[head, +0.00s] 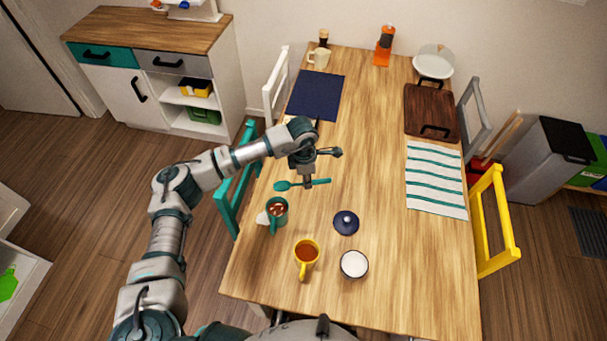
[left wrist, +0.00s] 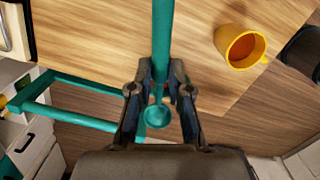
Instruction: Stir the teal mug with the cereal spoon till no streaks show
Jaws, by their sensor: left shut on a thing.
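The teal mug (head: 284,219) stands upright on the wooden table, near its left edge. Pale streaks show on the brown drink inside it. The teal cereal spoon (head: 321,182) is held roughly level in my left gripper (head: 307,184), beyond the mug and apart from it. The spoon's bowl end points left in the head view. In the left wrist view my left gripper (left wrist: 160,75) is shut on the spoon, with its bowl (left wrist: 158,116) towards the palm and the handle (left wrist: 162,30) running up. The teal mug is not seen there. My right gripper is not in view.
A yellow mug (head: 313,246) of amber drink, a dark-rimmed pot with white contents (head: 354,264) and a navy lid (head: 346,222) stand nearby. A small pale thing (head: 262,218) touches or adjoins the teal mug's left side. A striped cloth (head: 436,180) lies at right.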

